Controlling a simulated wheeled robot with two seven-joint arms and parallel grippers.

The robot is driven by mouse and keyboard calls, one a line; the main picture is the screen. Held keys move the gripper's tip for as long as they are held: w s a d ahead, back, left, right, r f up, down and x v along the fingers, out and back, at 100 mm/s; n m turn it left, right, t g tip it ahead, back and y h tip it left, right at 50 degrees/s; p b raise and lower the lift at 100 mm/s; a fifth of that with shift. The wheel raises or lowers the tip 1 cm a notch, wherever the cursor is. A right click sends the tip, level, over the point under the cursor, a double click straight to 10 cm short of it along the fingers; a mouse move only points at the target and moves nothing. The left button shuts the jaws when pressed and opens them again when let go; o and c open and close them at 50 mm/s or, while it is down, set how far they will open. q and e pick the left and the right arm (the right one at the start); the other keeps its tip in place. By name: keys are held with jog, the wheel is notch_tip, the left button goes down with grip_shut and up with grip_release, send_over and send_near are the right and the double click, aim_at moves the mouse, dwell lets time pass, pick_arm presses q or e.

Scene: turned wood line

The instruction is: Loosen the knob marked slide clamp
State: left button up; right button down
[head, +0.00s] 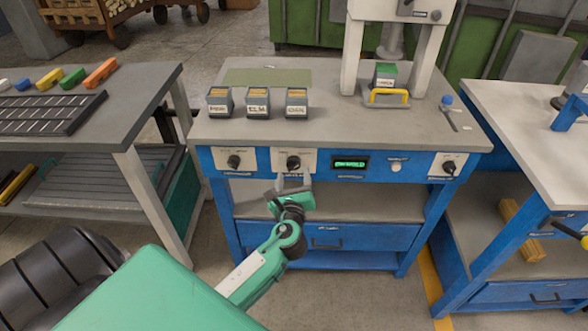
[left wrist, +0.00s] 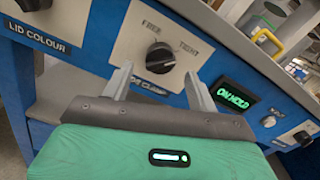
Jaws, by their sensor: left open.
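The slide clamp knob (head: 293,162) is a black round knob on a pale plate, the second from the left on the blue bench front. In the left wrist view the knob (left wrist: 160,57) has FREE printed at its upper left and TIGHT at its upper right. Its lower label is partly hidden by my gripper, with CLAMP readable. I cannot tell which mark it points to. My left gripper (head: 292,182) is open and empty just below and in front of the knob. In the left wrist view its two fingertips (left wrist: 158,74) stand apart, one toward each side of the knob.
A lid colour knob (head: 234,161) sits to the left. A green ON HOLD display (left wrist: 233,96) and another black knob (head: 448,168) sit to the right.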

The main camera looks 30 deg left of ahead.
aim_at(294, 169)
pick_arm(q)
jog(key=shift+x, duration=1.75)
jog(key=c, duration=1)
